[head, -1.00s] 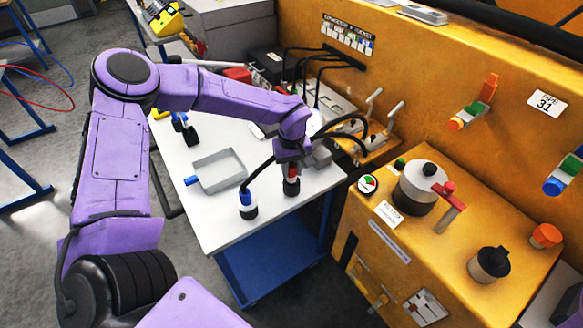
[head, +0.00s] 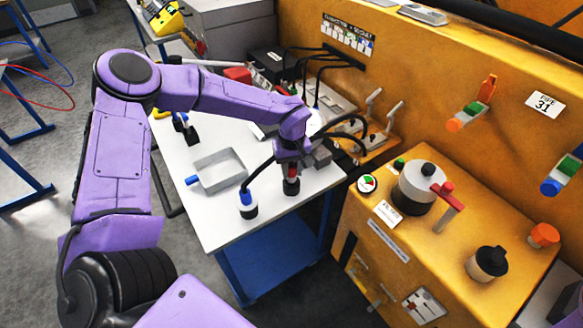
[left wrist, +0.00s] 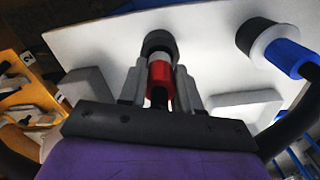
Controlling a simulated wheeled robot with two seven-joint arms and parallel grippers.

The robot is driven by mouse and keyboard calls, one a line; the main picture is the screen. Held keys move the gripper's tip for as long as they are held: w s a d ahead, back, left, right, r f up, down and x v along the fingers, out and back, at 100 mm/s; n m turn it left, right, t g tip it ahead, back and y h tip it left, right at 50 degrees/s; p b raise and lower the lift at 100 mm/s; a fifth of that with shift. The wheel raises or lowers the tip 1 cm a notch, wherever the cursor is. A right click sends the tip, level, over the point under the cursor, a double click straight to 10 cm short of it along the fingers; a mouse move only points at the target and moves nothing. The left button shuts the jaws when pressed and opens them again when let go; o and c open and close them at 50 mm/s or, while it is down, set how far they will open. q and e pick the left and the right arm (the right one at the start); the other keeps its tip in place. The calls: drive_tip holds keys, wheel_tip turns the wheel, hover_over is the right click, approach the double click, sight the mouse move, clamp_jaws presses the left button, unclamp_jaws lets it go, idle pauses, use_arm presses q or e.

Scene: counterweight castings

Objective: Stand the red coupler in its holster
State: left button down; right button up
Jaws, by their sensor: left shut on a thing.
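The red coupler (head: 292,169) is upright between the fingers of my left gripper (head: 291,157), over the white table near its front right edge. In the left wrist view the left gripper (left wrist: 159,88) is shut on the red coupler (left wrist: 160,74), a grey finger on each side. A pale band and a dark round cup (left wrist: 158,42), which looks like a holster, show at its far end. Whether the coupler is fully seated in it or only just above it, I cannot tell. My right gripper is not in view.
A blue coupler (head: 246,197) stands in a black-and-white holster (head: 249,211) to the left. A grey tray (head: 219,171) lies farther left on the white table (head: 222,220). Black cables hang from the yellow machine behind my gripper. The machine's lower box (head: 450,235) is to the right.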

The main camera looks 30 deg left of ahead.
sight(292, 176)
use_arm(q)
drive_tip(key=shift+f+b, duration=0.75)
drive_tip(key=shift+f, duration=0.9)
drive_tip(key=c, duration=0.7)
unclamp_jaws()
wheel_tip(292, 176, up, 10)
drive_tip(key=shift+r+b, duration=0.25)
drive_tip(key=shift+b, duration=0.8)
